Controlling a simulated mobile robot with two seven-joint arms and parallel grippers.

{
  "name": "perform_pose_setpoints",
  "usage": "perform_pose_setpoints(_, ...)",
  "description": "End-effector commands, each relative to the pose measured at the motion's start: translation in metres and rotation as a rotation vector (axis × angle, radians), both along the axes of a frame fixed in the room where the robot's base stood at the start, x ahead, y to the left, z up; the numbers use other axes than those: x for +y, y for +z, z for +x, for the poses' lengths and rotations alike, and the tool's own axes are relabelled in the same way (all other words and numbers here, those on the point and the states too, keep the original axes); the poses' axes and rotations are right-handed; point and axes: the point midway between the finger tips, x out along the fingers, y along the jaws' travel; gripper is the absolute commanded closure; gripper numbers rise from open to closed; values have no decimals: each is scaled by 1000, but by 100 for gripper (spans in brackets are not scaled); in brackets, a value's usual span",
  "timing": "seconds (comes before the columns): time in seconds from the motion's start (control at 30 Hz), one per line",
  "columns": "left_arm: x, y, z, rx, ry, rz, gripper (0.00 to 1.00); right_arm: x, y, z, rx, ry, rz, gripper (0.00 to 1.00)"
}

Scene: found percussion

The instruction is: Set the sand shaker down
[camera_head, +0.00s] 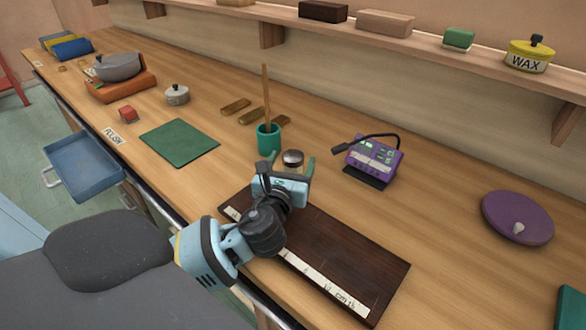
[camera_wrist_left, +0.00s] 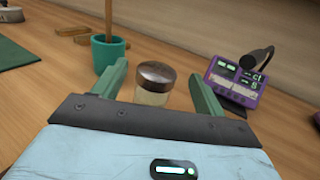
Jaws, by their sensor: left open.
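The sand shaker, a small clear jar of pale sand with a shiny brown lid (camera_head: 293,157), stands upright on the wooden bench behind the dark board. It also shows in the left wrist view (camera_wrist_left: 154,84), where its lower part is hidden behind my gripper's body. My left gripper (camera_wrist_left: 158,75) is open, with one green finger on each side of the shaker. Gaps show between the shaker and both fingers in the wrist view. My right gripper is in neither view.
A dark wooden board (camera_head: 345,262) with a paper strip lies under my left arm. A green cup (camera_head: 268,140) with a stick stands left of the shaker, and a purple meter (camera_head: 373,160) stands right. A purple disc (camera_head: 517,217) lies farther right. Bare bench (camera_head: 440,215) separates them.

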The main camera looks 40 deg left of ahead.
Motion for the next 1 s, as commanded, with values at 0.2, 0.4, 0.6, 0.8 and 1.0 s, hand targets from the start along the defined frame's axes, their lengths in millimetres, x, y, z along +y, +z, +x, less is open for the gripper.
perform_pose_setpoints(0.2, 15, 0, 29, -1, 3, 0, 28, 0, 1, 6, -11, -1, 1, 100)
perform_pose_setpoints(0.4, 18, 0, 39, 1, 2, -1, 28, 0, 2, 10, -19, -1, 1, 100)
perform_pose_setpoints(0.6, 18, 0, 39, 1, 1, 0, 30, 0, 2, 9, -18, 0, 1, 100)
perform_pose_setpoints(0.8, 18, 0, 39, 1, 1, 0, 56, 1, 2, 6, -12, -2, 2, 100)
perform_pose_setpoints(1.0, 18, 0, 39, 1, 1, 0, 82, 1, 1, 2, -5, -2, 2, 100)
